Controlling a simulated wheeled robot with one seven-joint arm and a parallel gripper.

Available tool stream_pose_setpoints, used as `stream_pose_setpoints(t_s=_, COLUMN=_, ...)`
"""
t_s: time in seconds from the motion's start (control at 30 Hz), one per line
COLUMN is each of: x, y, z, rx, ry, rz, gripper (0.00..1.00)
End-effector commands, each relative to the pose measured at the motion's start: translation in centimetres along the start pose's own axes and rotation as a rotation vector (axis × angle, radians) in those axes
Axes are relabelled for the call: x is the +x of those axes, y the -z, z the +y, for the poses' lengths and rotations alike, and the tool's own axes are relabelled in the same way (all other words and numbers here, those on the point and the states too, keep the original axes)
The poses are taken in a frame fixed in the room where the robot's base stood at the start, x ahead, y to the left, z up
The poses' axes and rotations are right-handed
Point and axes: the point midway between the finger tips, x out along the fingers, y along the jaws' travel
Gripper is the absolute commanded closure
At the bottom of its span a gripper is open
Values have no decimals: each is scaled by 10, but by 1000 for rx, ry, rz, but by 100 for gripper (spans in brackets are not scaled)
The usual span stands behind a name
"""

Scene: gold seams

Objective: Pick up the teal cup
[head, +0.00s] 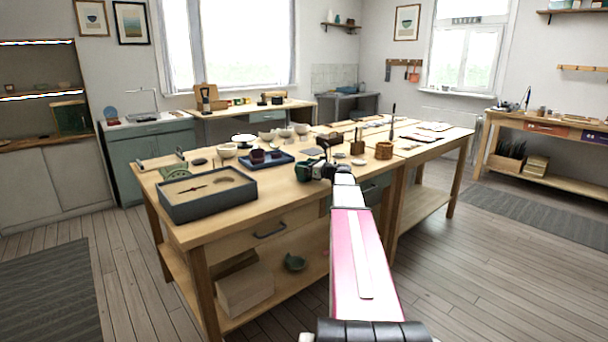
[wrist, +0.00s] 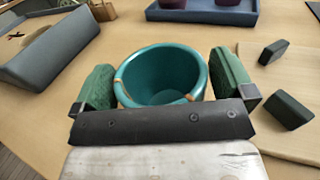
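The teal cup (wrist: 160,78) stands upright on the worktable in the wrist view, its mouth facing up, with gold seams at its rim. My gripper (wrist: 162,88) has one green finger pad on the left of the cup and one on the right. The pads are wide apart and very close to the cup's sides; I cannot tell whether they touch it. The near lower part of the cup is hidden behind the dark gripper bar. In the head view my gripper (head: 318,170) is low over the table's front edge, and I cannot make out the cup there.
A grey-blue box (head: 205,193) lies left on the worktable (head: 225,225). A blue tray (head: 265,162) with dark cups is behind the cup. Two dark green blocks (wrist: 288,110) lie to its right. A wooden container (head: 384,150) and tools stand farther right.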

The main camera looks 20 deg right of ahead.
Motion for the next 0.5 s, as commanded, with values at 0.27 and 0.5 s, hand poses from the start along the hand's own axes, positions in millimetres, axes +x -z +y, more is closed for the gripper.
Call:
stream_pose_setpoints(t_s=0.27, x=0, y=0, z=0, rx=0, ry=0, rz=-1, gripper=34)
stream_pose_setpoints(t_s=0.5, x=0, y=-2, z=0, rx=0, ry=0, rz=-1, gripper=34)
